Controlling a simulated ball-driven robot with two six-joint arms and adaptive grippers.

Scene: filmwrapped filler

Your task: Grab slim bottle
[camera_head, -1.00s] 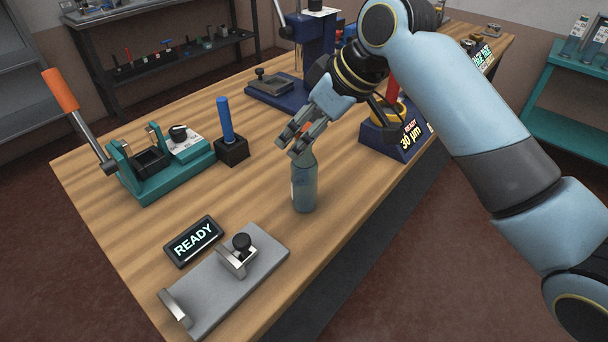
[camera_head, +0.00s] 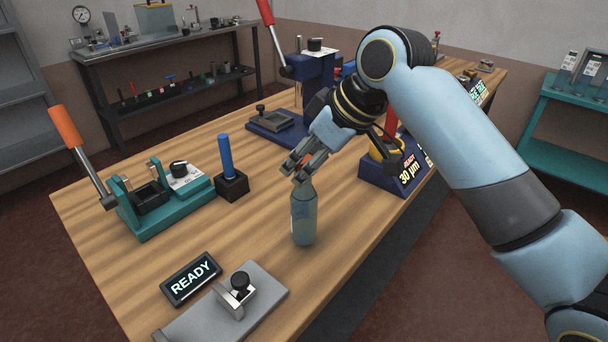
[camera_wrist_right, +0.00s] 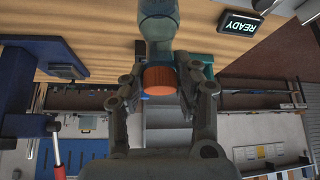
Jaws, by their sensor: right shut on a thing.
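The slim bottle (camera_head: 303,217) is grey-blue and stands upright near the front edge of the wooden workbench. My right gripper (camera_head: 303,170) reaches down from the upper right and is shut on the bottle's top end. The fingers hide part of its neck and cap. In the right wrist view the bottle (camera_wrist_right: 158,22) comes in from the top, and its orange cap (camera_wrist_right: 158,79) sits between the two fingers of my right gripper (camera_wrist_right: 158,84). I cannot tell any gap under the bottle. My left gripper is not in view.
On the workbench (camera_head: 115,275) are a teal fixture with an orange handle (camera_head: 165,205), a black block with a blue rod (camera_head: 231,183), a READY display (camera_head: 191,279) and a grey plate fixture (camera_head: 230,310). Bare wood lies left of the bottle.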

